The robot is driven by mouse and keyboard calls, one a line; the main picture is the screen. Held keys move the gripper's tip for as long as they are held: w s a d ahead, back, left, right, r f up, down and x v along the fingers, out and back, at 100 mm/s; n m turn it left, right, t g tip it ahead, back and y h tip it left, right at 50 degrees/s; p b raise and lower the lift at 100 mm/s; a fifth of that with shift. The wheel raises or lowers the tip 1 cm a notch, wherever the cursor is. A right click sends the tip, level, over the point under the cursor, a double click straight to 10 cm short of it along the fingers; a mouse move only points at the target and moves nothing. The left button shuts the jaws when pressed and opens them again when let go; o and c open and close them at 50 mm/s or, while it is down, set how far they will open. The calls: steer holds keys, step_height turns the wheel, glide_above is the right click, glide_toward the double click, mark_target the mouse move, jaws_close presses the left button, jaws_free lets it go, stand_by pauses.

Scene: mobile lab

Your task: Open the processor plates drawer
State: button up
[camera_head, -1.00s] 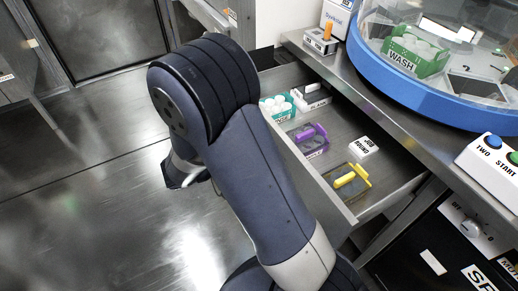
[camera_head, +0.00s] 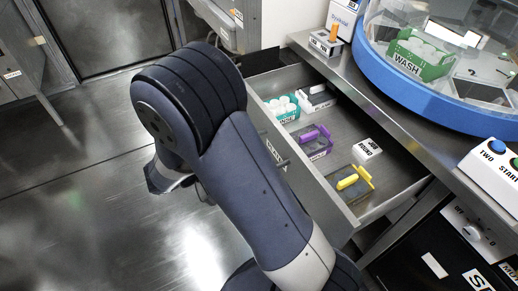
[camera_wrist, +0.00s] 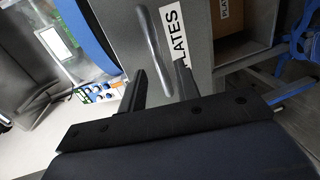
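The processor plates drawer (camera_head: 345,200) stands pulled out from under the counter in the head view, its inside showing. Its front panel carries a white label and a bar handle (camera_head: 283,164). In the wrist view the label (camera_wrist: 173,30) reads PLATES and the metal handle (camera_wrist: 152,45) runs beside it. My gripper (camera_wrist: 160,72) is open, its two dark fingers apart. The handle's near end lies between the fingers in the picture, with gaps on both sides. In the head view my arm hides most of the gripper, left of the drawer front.
The drawer holds a teal rack of white tubes (camera_head: 283,108), a purple rack (camera_head: 316,142), a white box (camera_head: 367,150) and a yellow-handled item (camera_head: 352,180). A blue-rimmed machine (camera_head: 415,90) and a button box (camera_head: 492,165) stand on the counter. The floor at left is clear.

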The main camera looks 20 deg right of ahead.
steer(key=v, duration=0.6)
steer(key=shift+p, duration=0.35)
steer(key=b+x, duration=0.1)
steer(key=x, duration=0.9)
steer(key=shift+d+f+b, duration=0.1)
steer(key=shift+d+b, duration=0.15)
steer(key=shift+b, duration=0.1)
steer(key=shift+d, duration=0.45)
steer(key=shift+w, duration=0.1)
